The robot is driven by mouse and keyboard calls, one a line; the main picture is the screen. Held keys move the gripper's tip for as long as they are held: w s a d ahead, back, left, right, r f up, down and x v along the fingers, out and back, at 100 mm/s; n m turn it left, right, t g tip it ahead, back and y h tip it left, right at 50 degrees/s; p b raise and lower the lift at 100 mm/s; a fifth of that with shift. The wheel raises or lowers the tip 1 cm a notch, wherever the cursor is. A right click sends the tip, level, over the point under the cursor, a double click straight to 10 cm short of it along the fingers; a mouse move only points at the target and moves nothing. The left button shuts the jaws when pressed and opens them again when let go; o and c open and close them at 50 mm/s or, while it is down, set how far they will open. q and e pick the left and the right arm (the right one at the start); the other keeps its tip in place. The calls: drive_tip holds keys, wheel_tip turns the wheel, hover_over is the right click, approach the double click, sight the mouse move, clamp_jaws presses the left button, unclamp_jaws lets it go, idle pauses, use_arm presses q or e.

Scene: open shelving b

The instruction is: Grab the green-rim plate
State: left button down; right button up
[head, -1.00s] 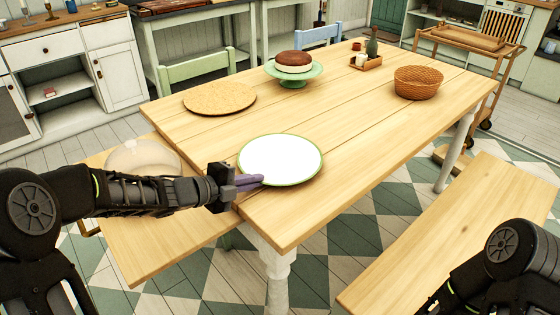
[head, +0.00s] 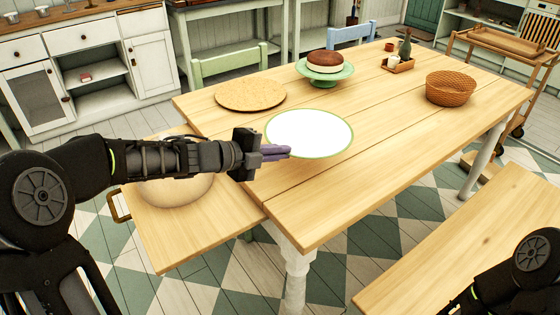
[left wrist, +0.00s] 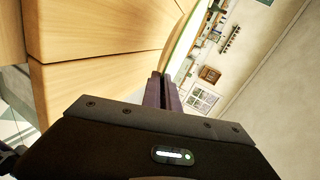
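The green-rim plate (head: 309,133) is white with a thin green edge. It appears raised above the near left part of the wooden table (head: 400,150). My left gripper (head: 276,152) is at its left edge, with its purple fingers closed on the rim. In the left wrist view the plate (left wrist: 184,42) shows nearly edge-on, running out from between the fingertips (left wrist: 164,84). The rim between the fingers is hidden. My right arm shows at the lower right of the head view, but its gripper is out of view.
A round board (head: 250,95), a cake (head: 325,59) on a green stand (head: 325,75), a small caddy (head: 398,65) and a wicker basket (head: 450,89) stand farther back. A pale round thing (head: 175,190) is on the left bench (head: 205,235). The table's near right is clear.

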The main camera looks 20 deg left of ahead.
use_arm(q)
drive_tip(key=shift+r, duration=0.4)
idle(0.3)
